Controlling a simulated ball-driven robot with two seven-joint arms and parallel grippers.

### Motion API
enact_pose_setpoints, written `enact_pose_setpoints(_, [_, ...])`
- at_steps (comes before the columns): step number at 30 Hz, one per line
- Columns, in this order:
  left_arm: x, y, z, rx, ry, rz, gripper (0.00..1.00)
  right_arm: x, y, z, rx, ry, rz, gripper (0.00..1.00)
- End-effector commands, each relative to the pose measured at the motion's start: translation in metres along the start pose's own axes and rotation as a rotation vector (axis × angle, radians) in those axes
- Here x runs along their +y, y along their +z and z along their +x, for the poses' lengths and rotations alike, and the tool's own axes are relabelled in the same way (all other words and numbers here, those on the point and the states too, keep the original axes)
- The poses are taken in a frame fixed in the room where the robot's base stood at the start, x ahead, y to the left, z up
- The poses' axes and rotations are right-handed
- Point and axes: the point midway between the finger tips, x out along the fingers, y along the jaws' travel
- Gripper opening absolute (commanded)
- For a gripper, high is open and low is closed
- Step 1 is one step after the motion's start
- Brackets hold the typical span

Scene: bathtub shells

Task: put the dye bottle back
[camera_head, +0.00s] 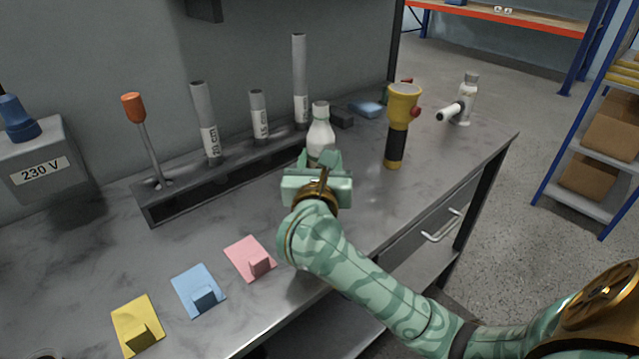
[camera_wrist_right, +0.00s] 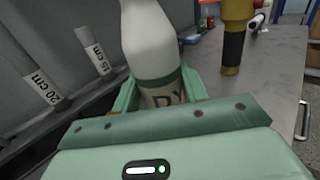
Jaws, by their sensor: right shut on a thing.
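The dye bottle (camera_head: 320,135) is white with a dark green band and a tan label. It stands upright between the fingers of my right gripper (camera_head: 318,163), which is shut on it. In the right wrist view the bottle (camera_wrist_right: 150,45) fills the middle, with the letters "DY" showing on its label and a green finger on each side. The bottle's base is hidden behind the gripper, so I cannot tell whether it touches the bench. My left gripper is not in view.
A dark rack (camera_head: 230,180) with grey tubes and an orange-handled tool stands behind. Yellow (camera_head: 137,325), blue (camera_head: 197,290) and pink (camera_head: 250,258) cards lie front left.

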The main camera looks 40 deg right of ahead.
Motion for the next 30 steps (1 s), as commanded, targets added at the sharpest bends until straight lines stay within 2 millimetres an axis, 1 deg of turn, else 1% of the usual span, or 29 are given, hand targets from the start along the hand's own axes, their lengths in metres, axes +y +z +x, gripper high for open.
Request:
enact_pose_setpoints(5, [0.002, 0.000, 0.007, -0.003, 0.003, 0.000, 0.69, -0.004, -0.012, 0.009, -0.002, -0.001, -0.002, 0.17])
enact_pose_setpoints(6, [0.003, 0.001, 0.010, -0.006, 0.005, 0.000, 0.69, -0.005, -0.017, 0.012, -0.002, -0.001, -0.004, 0.17])
enact_pose_setpoints(9, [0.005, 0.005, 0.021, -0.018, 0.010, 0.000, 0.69, -0.004, -0.040, 0.011, 0.003, 0.001, -0.005, 0.17])
enact_pose_setpoints(11, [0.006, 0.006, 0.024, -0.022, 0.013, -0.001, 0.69, -0.004, -0.046, 0.011, 0.002, 0.000, -0.003, 0.17])
enact_pose_setpoints(18, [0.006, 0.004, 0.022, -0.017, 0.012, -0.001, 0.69, -0.004, -0.042, 0.010, -0.001, 0.000, 0.002, 0.17])
enact_pose_setpoints(22, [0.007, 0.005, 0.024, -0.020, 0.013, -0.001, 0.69, -0.004, -0.046, 0.010, 0.000, 0.000, 0.001, 0.17])
enact_pose_setpoints(23, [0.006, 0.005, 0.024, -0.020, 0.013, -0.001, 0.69, -0.004, -0.046, 0.010, 0.000, 0.000, 0.001, 0.49])
enact_pose_setpoints(24, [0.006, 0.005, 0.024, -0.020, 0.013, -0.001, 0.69, -0.004, -0.045, 0.010, 0.000, 0.000, 0.001, 0.60])
enact_pose_setpoints(25, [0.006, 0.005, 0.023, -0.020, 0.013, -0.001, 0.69, -0.004, -0.045, 0.010, 0.000, 0.000, 0.001, 0.65])
enact_pose_setpoints(30, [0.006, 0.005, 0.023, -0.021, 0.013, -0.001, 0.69, -0.004, -0.045, 0.010, 0.000, 0.000, 0.002, 0.65])
